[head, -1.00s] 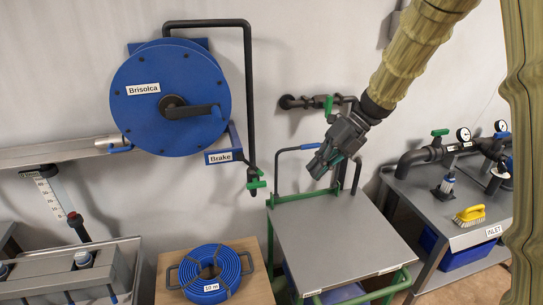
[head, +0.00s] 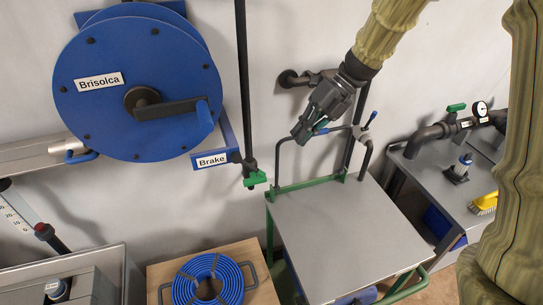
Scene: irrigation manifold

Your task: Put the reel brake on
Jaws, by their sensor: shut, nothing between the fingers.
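The large blue hose reel (head: 130,75), marked "Brisolca", is mounted on the wall at the upper left. Its black crank (head: 165,108) has a blue grip. A blue bracket (head: 226,130) with a white "Brake" label (head: 212,160) sits at the reel's lower right. A small dark part (head: 237,157) shows at the bracket's right end; I cannot tell how the brake is set. My gripper (head: 301,137) is shut and empty. In the picture it is right of the brake bracket, clear of it, above the back of the grey-topped cart.
A black pipe (head: 243,80) with a green valve handle (head: 255,178) hangs between bracket and gripper. The grey cart (head: 340,230) stands below. A blue hose coil (head: 207,280) lies on a wooden stand. A workbench (head: 440,185) with piping is at right.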

